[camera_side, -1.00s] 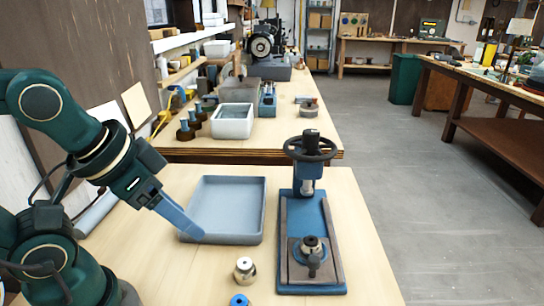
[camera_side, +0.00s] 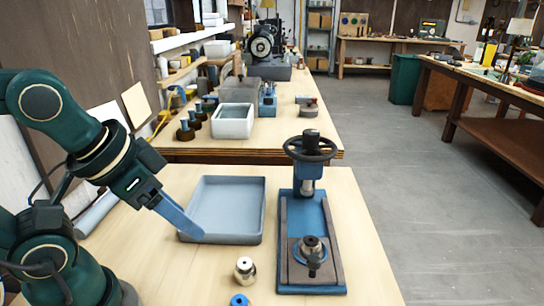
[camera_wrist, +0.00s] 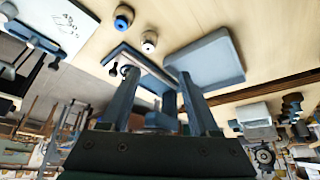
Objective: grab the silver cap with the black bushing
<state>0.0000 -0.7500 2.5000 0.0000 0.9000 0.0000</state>
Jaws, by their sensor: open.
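A small silver cap with a dark centre on top (camera_side: 245,270) stands upright on the bench, in front of the tray. It also shows near the top of the wrist view (camera_wrist: 149,41). The dark centre looks like the black bushing, but the detail is small. My gripper (camera_side: 197,236) is left of and higher than the cap, with its blue fingers over the tray's front left corner in the side view. In the wrist view my gripper (camera_wrist: 158,76) has its fingers apart with nothing held between them. The cap is clear of the fingers.
A blue-ringed part (camera_side: 239,300) stands just in front of the cap. A grey-blue tray (camera_side: 254,240) lies behind it. A blue press (camera_side: 335,270) with a handwheel stands to the right, with a dark-topped metal part (camera_side: 312,245) on its base. Bare bench lies left of the cap.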

